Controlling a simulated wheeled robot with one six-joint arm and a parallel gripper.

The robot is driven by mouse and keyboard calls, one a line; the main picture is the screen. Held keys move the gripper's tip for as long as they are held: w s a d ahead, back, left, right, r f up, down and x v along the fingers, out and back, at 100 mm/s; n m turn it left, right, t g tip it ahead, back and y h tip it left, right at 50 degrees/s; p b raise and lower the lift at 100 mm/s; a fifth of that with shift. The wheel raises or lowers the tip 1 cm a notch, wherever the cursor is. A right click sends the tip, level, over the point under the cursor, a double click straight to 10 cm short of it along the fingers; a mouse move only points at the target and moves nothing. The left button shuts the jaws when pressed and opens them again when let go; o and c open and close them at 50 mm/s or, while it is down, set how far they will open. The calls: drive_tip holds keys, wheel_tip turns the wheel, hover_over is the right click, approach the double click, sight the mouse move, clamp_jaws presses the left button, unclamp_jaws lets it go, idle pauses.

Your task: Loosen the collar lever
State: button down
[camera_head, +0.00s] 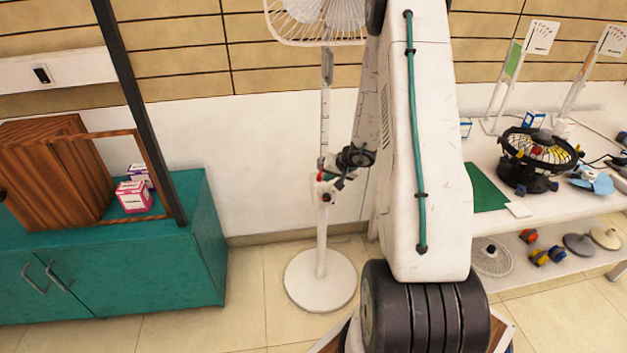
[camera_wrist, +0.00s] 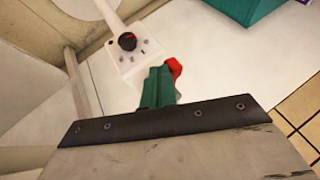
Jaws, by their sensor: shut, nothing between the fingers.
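The standing fan (camera_head: 322,235) has a white pole on a round base, left of my arm in the head view. A small red part (camera_head: 321,168), apparently the collar lever, shows at the pole. My gripper (camera_head: 337,183) is beside the pole there, small and partly blended with it. In the wrist view my green fingers (camera_wrist: 158,86) are shut and empty. The red lever end (camera_wrist: 174,67) shows just right of the fingertips; I cannot tell whether they touch. A white housing with a black knob (camera_wrist: 127,41) lies beyond the fingers. The collar itself is mostly hidden.
The fan cage (camera_head: 315,22) is above. A teal cabinet (camera_head: 110,270) with a wooden box (camera_head: 55,170) and small cartons (camera_head: 133,196) stands left. A white bench (camera_head: 540,205) with a black fan (camera_head: 540,155) stands right. The wall is close behind the pole.

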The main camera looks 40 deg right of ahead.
drive_tip(key=shift+w, duration=0.1)
drive_tip(key=shift+w+d, duration=0.1)
drive_tip(key=shift+w+d, duration=0.25)
drive_tip(key=shift+d, duration=0.35)
drive_tip(key=s+d+f+v, duration=0.1)
drive_tip(key=s+v, duration=0.1)
drive_tip(key=v, duration=1)
drive_tip(key=shift+d+f, duration=0.15)
drive_tip(key=shift+f, duration=0.15)
